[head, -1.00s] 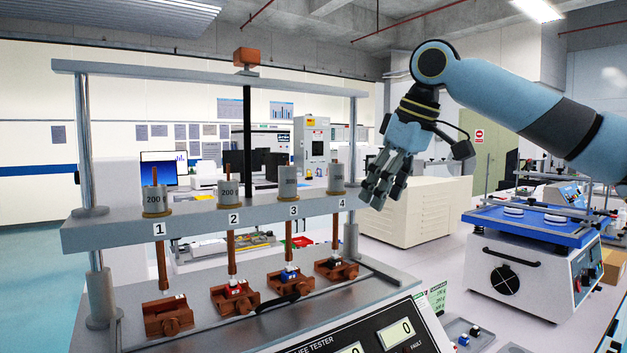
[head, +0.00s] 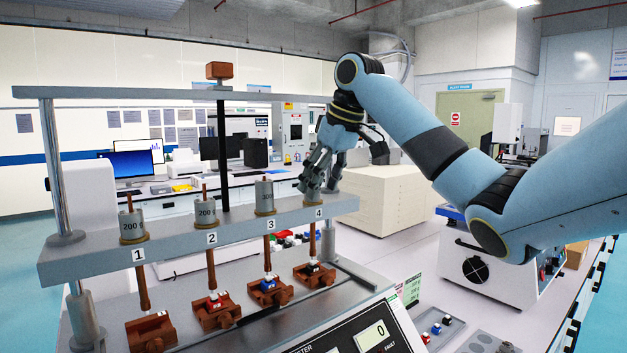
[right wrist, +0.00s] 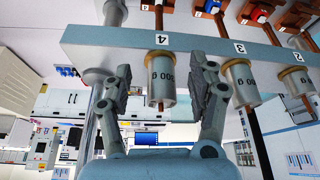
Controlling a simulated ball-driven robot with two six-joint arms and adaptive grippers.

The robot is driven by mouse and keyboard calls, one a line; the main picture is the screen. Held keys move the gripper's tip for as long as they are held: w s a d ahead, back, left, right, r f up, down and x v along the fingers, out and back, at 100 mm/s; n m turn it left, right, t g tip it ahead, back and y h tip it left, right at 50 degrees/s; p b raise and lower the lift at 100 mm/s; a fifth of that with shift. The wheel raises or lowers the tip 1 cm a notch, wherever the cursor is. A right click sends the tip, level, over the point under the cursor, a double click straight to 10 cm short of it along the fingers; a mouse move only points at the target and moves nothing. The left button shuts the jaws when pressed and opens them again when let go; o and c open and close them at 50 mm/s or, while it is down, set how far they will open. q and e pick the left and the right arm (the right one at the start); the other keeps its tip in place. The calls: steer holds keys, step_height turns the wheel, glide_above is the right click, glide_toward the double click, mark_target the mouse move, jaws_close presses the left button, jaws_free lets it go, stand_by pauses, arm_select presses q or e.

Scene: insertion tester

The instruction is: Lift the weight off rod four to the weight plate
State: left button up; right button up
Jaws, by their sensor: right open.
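In the right wrist view, which is upside down, the grey cylindrical weight on rod four (right wrist: 160,79) hangs between the fingers of my right gripper (right wrist: 163,92). The fingers are apart, with a visible gap on both sides of the weight. In the head view my right gripper (head: 314,180) is over position 4 on the tester's beam (head: 185,249) and hides most of that weight. Rod four (head: 312,243) shows below the beam. A grey plate with round marks (head: 494,343) lies at the bottom right; I cannot tell whether it is the weight plate. My left gripper is not in view.
Weights one (head: 132,227), two (head: 206,213) and three (head: 264,197) sit on the beam left of my gripper. Weight three (right wrist: 239,82) is close beside one finger in the wrist view. A tester post (head: 328,240) stands just right of position 4. A small tray (head: 437,331) holds coloured pieces.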

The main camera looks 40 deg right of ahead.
steer(key=shift+w+a+f+p, duration=0.15)
steer(key=shift+w+p, duration=0.45)
steer(key=shift+w, duration=0.65)
steer(key=shift+w+f, duration=0.1)
steer(key=shift+f, duration=0.25)
steer(key=shift+c, duration=0.4)
steer(key=c, duration=0.4)
jaws_close()
